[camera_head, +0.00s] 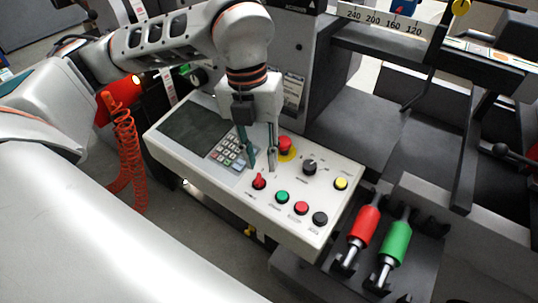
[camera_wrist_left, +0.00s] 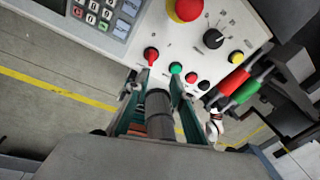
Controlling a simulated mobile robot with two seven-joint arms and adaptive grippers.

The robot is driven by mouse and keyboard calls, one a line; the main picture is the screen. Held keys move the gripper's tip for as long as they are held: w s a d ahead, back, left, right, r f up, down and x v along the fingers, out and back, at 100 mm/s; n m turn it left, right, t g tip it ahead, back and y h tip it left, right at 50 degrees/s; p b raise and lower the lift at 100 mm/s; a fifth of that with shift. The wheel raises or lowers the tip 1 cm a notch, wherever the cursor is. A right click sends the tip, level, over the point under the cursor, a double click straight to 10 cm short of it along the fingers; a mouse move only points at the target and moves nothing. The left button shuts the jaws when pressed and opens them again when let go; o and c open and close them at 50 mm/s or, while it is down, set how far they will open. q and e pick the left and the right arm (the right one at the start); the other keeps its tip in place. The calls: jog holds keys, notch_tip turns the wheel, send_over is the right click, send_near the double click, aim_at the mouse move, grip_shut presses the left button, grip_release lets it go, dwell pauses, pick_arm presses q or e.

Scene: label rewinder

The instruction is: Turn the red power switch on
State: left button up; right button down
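The red power switch (camera_head: 259,181) is a small red rotary knob near the front edge of the white control panel (camera_head: 320,222), left of a green button. In the left wrist view the red switch (camera_wrist_left: 151,55) shows beyond the fingers, slightly left of centre. Its handle looks roughly upright in the head view. My left gripper (camera_head: 261,166) points down over the panel, its two fingers apart with nothing between them. The fingertips are close to the switch, just behind it in the head view; I cannot tell their exact height. My right gripper is not in view.
A red emergency stop (camera_head: 285,145) on a yellow base stands close to the gripper. A black selector knob (camera_head: 309,167), a yellow button (camera_head: 341,183) and green (camera_head: 282,196), red and black buttons are nearby. A keypad (camera_head: 227,151) and dark screen lie to the left.

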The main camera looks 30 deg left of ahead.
aim_at(259, 173)
pick_arm(q)
jog(key=shift+n+t+y, duration=0.3)
jog(key=shift+n+y, duration=0.1)
jog(key=shift+w+a+f, duration=0.25)
jog(key=shift+a+f, duration=0.05)
jog(key=shift+f, duration=0.85)
jog(key=shift+w+a+f, duration=0.25)
jog(key=shift+f, duration=0.85)
jog(key=shift+w+a+f, duration=0.25)
jog(key=shift+a+f, duration=0.05)
jog(key=shift+f, duration=0.85)
grip_shut()
